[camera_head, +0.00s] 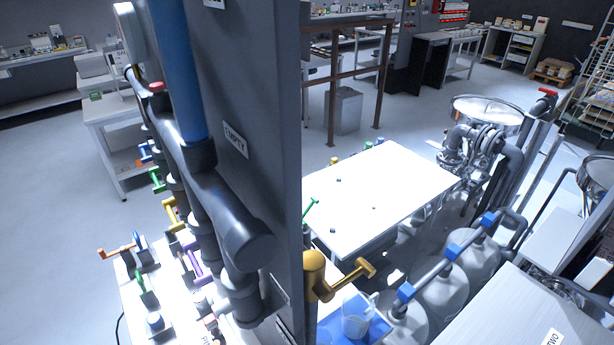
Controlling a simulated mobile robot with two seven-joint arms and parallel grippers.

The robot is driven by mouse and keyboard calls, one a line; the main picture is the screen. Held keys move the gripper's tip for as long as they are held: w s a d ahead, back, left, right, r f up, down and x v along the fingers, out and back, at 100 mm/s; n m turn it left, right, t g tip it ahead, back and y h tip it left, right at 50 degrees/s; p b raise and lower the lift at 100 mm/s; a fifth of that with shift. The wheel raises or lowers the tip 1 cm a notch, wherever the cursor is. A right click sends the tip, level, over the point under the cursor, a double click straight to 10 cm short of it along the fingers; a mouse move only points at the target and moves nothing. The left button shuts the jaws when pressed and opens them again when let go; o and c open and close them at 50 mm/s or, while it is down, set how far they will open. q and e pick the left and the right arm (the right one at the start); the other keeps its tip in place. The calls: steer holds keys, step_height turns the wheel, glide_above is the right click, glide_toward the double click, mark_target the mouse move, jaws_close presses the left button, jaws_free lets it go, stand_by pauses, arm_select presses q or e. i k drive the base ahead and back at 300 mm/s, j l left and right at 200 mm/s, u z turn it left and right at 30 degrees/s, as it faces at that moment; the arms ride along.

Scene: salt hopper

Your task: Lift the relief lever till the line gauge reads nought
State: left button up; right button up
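Neither of my grippers shows. A larger yellow lever (352,280) sticks out to the right from the grey panel (258,120). I cannot tell which of them is the relief lever. A pale box (131,32) at the upper left edge of the panel is seen from the side. No gauge face or reading can be made out.
Open floor lies behind.

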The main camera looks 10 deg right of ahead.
mark_target(325, 293)
steer(key=i+l+u, duration=0.2)
steer(key=l+u, duration=0.25)
steer(key=i+l+u, duration=0.1)
steer(key=l+u, duration=0.85)
steer(key=k+l+u, duration=0.1)
steer(key=l+u, duration=0.4)
steer(key=k+l+u, duration=0.2)
steer(key=l+u, duration=0.25)
steer(key=l, duration=0.15)
steer(key=l+u, duration=0.95)
steer(key=l, duration=0.15)
steer(key=k, duration=0.05)
